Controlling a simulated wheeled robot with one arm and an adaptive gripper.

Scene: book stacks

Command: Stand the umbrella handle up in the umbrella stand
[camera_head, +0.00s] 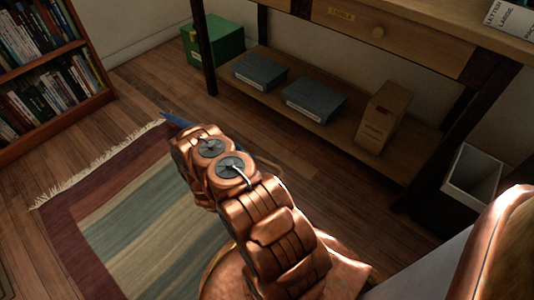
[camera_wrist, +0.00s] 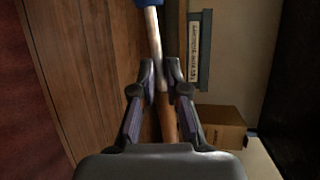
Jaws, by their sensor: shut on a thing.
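The umbrella handle (camera_wrist: 152,32) is a slim rod in the wrist view, pale above and brown lower down, with a blue part at the top edge. My gripper (camera_wrist: 161,68) is shut on it, with a finger on each side of the rod. In the head view a blue tip (camera_head: 175,119) shows just past my arm's end; the rest of the handle and the fingers are hidden behind my arm. An open-topped, square, dark bin with a pale inside (camera_head: 472,178), which may be the umbrella stand, is on the floor at the right, well apart from my gripper.
A wooden table has a low shelf (camera_head: 277,102) with two blue-grey boxes (camera_head: 313,99) and a tan box (camera_head: 383,117). A green box (camera_head: 213,43) stands left of it. A bookcase (camera_head: 50,75) is at the far left. A striped rug (camera_head: 130,210) covers the floor; bare boards lie before the shelf.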

